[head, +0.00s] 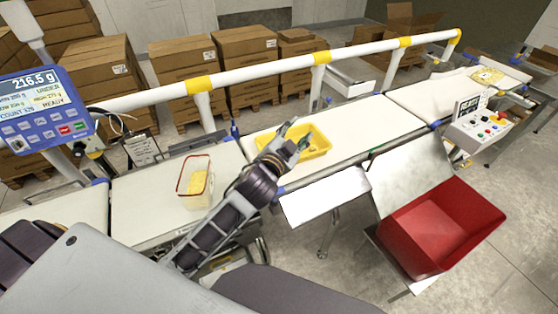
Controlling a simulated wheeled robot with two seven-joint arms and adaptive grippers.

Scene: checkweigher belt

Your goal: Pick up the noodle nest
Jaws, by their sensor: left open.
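A shallow yellow tray (318,150) sits on the white belt at the middle of the head view. My left gripper (297,138) is open over the tray, and its fingers and wrist hide part of the inside. I cannot clearly make out a noodle nest in the tray; it may be hidden behind the fingers. A clear tub with a red rim (181,181) stands on the belt section to the left, with pale yellow contents (201,182) that could be noodles. My right gripper is not in view.
A white and yellow guard rail (260,72) runs behind the belt (365,122). A blue weight display (42,108) reads 216.5 g at left. A red bin (440,225) stands front right, below a metal chute. A control box (482,127) and a yellow pack (487,75) are at right.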

